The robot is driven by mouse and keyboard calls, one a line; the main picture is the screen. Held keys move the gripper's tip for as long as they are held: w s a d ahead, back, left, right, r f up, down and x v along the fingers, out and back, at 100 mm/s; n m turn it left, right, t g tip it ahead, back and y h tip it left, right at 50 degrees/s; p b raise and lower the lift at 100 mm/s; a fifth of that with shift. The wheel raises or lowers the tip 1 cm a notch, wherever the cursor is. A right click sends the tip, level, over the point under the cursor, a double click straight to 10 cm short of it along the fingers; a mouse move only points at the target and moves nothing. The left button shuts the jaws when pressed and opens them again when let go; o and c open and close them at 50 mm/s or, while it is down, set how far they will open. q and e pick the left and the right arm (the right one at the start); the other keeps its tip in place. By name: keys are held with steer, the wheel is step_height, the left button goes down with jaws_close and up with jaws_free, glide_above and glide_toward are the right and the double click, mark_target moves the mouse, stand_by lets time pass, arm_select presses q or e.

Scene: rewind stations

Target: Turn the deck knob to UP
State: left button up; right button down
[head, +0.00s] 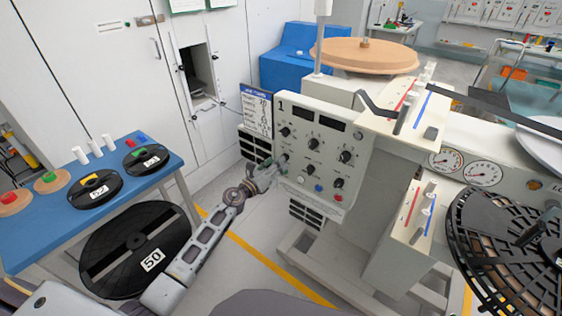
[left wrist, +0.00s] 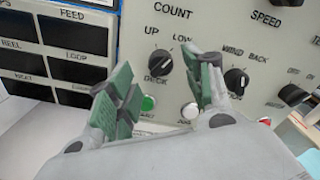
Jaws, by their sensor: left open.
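The deck knob (left wrist: 159,62) is a round black knob on the pale control panel (left wrist: 190,20), with UP printed at its upper left and LOW at its upper right. Its ridge looks slanted, but I cannot tell its exact setting. My left gripper (left wrist: 166,72) is open. Its green-padded fingers stand either side of the deck knob in the left wrist view, with no contact visible. In the head view my left gripper (head: 277,165) is at the left side of the panel (head: 325,120) and hides the deck knob. My right gripper is not in view.
A wind/back knob (left wrist: 236,80) sits close to the right finger. A green button (left wrist: 147,103) and a pale button (left wrist: 190,111) lie below. A blue table (head: 150,180) with reels stands at left, and a large black reel (head: 505,245) at right.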

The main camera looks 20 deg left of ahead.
arm_select(q)
steer(key=x, duration=0.3)
steer(key=shift+w+d, duration=0.1)
steer(key=shift+w, duration=0.15)
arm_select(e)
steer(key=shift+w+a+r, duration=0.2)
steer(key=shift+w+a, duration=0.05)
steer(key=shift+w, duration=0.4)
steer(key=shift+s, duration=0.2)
arm_select(q)
steer(key=shift+c, duration=0.5)
steer(key=c, duration=0.9)
